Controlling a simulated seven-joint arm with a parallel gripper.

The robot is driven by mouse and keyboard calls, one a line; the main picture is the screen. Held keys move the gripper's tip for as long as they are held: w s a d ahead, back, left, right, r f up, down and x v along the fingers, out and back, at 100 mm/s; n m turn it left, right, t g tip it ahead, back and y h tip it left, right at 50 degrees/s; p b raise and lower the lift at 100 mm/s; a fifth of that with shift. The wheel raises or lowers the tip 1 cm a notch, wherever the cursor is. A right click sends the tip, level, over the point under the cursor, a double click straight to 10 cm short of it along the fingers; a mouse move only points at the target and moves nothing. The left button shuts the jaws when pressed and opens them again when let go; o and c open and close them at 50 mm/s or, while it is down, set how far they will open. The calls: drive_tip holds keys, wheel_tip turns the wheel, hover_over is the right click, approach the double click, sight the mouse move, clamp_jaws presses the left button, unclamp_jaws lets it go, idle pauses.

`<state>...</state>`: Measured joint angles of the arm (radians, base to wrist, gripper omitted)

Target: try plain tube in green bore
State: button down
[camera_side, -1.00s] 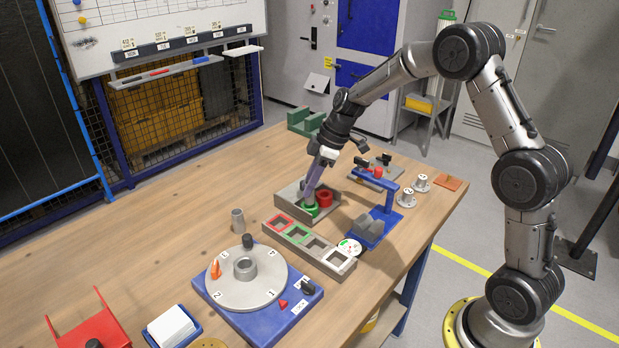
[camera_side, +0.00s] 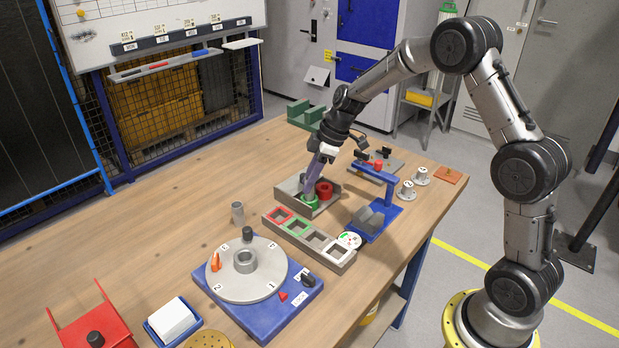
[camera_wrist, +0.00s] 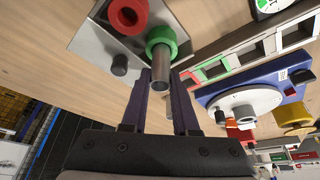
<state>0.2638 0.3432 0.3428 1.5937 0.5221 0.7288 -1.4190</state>
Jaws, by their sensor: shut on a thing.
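The green bore (camera_side: 310,203) is a green ring in a grey tray (camera_side: 283,191), beside a red ring (camera_side: 324,188). My gripper (camera_side: 309,190) points down at the green ring. In the wrist view, my gripper (camera_wrist: 161,84) is shut on a plain grey tube (camera_wrist: 160,66). The tube's far end meets the green ring (camera_wrist: 161,40) and appears to be in its opening. How deep it sits is hidden. In the side view my fingers cover the tube.
A grey rack with coloured square frames (camera_side: 309,240) lies just in front of the tray. A blue stand (camera_side: 377,216) is close on the right. Bare table lies left of the tray.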

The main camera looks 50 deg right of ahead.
drive_tip(key=shift+f, duration=1.2)
drive_tip(key=c, duration=0.6)
unclamp_jaws()
drive_tip(key=v, duration=1.3)
drive_tip(key=s+a+r+n+t, duration=0.1)
drive_tip(key=s+a+r+n, duration=0.15)
drive_tip(key=a+r, duration=0.4)
drive_tip(key=s+a+r+m+t+h, duration=0.1)
drive_tip(key=s+a+r, duration=0.15)
drive_tip(key=s, duration=0.25)
drive_tip(key=s+a+r+m, duration=0.1)
drive_tip(key=s+r, duration=0.2)
drive_tip(key=s, duration=0.3)
drive_tip(key=s+f+m+h, duration=0.1)
drive_tip(key=s+f+m, duration=0.2)
drive_tip(key=s, duration=0.4)
drive_tip(key=s+f+m+h, duration=0.1)
drive_tip(key=s+f+m, duration=0.3)
drive_tip(key=s+m, duration=0.2)
drive_tip(key=shift+s+d, duration=0.5)
drive_tip(key=shift+s, duration=0.55)
